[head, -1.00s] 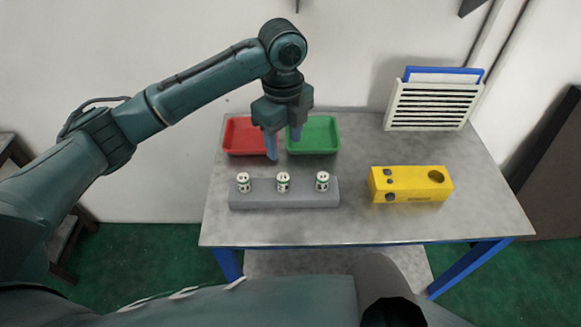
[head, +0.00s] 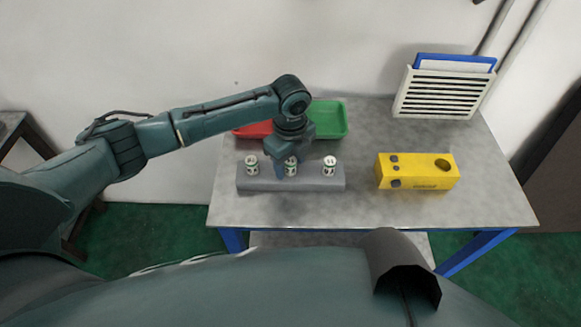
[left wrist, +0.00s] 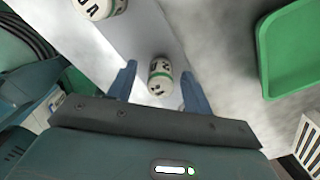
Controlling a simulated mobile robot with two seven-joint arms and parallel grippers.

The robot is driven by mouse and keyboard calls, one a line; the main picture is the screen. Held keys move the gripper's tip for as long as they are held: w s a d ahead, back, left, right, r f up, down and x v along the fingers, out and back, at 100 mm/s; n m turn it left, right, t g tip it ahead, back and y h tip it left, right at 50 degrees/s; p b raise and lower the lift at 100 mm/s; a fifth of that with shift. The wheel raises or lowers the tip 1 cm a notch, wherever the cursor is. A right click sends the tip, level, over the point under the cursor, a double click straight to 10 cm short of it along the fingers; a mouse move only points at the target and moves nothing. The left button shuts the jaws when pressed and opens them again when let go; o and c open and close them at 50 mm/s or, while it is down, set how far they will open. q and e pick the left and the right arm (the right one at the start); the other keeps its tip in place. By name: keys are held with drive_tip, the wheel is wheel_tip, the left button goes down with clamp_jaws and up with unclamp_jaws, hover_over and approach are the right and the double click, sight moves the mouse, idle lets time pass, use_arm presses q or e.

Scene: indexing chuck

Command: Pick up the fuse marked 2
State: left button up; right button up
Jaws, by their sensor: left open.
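Three white fuses with green bands stand in a row on a grey block (head: 315,185): the left fuse (head: 251,165), the middle fuse (head: 291,166) and the right fuse (head: 329,166). Their marks are too small to read in the head view. My left gripper (head: 286,168) is open, pointing down at the middle fuse and partly covering it. In the left wrist view, this fuse (left wrist: 160,77) shows between the open fingers (left wrist: 160,90), apart from both; its dark marks are not clearly readable. Another fuse (left wrist: 98,7) is cut off at the top. My right gripper is out of view.
A red tray (head: 253,130) and a green tray (head: 330,118) stand behind the block, the red one partly hidden by my arm. A yellow block with holes (head: 420,172) is at right. A slatted rack (head: 440,95) stands at the back right. The table front is clear.

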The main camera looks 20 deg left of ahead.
use_arm(q)
drive_tip(key=shift+c, duration=0.4)
drive_tip(key=c, duration=1)
